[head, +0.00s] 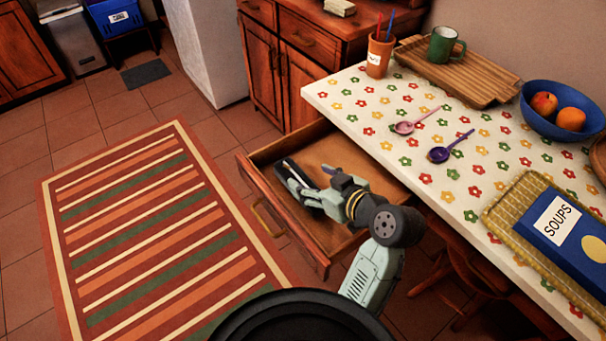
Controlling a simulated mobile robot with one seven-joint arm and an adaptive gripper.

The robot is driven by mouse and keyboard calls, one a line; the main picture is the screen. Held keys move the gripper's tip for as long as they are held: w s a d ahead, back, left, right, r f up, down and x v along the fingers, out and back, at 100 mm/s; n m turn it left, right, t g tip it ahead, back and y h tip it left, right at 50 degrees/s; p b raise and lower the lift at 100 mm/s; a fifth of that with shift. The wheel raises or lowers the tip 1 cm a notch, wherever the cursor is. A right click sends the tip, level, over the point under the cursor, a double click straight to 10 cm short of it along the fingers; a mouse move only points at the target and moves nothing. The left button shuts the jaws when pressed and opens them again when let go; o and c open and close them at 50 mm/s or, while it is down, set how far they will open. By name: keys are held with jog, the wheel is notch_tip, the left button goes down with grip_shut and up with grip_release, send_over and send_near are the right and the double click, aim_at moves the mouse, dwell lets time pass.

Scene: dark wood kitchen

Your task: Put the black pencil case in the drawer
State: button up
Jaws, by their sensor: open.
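The wooden drawer (344,151) under the table is pulled out, with its handle (268,219) on the front panel. My gripper (287,172) is open at the left part of the drawer, over its inside, and my arm reaches in from the right. Dark, elongated shapes show at the gripper's end. I cannot tell whether they are only the fingers or also the black pencil case. No pencil case can be made out clearly elsewhere. My gripper and wrist hide part of the drawer floor.
The flowered tabletop (372,104) bears a pink spoon (405,127), a purple spoon (440,154), a pencil cup (378,56), a green mug (442,45) on a wooden tray (480,76), a blue fruit bowl (548,126) and a soups book (560,232). A striped rug (150,235) lies left of the drawer.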

jog(key=v, duration=0.7)
jog(key=shift+a, duration=0.1)
